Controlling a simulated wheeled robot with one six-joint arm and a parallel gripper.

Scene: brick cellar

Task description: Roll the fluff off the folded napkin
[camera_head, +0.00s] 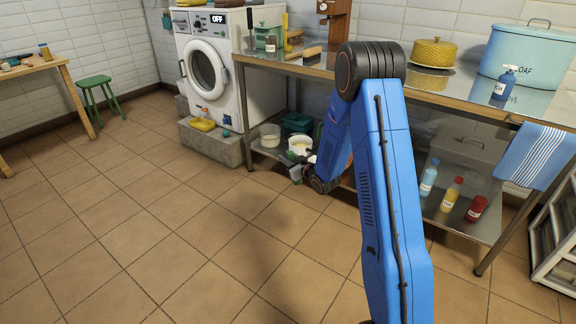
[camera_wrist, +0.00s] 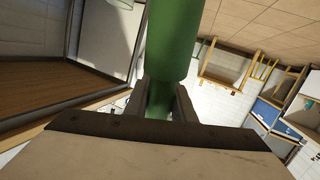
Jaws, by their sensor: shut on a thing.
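My gripper (camera_wrist: 166,95) is shut on a green rounded thing (camera_wrist: 174,40) in the wrist view. It has a narrow part between the fingers and a wider cylinder beyond them. I cannot tell for sure that it is a roller. In the head view my blue arm reaches down towards the bench's lower shelf, and the gripper end is small and partly hidden there. I can make out neither a folded napkin nor fluff in either view. A blue cloth with white stripes (camera_head: 537,155) hangs over the bench's right front edge.
The metal bench (camera_head: 330,72) holds a yellow pot (camera_head: 433,52), a blue spray bottle (camera_head: 505,83) and a large blue bin (camera_head: 528,55). Several bottles stand on its lower shelf (camera_head: 464,222). A washing machine (camera_head: 228,70) and green stool (camera_head: 95,84) are left. The tiled floor is clear.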

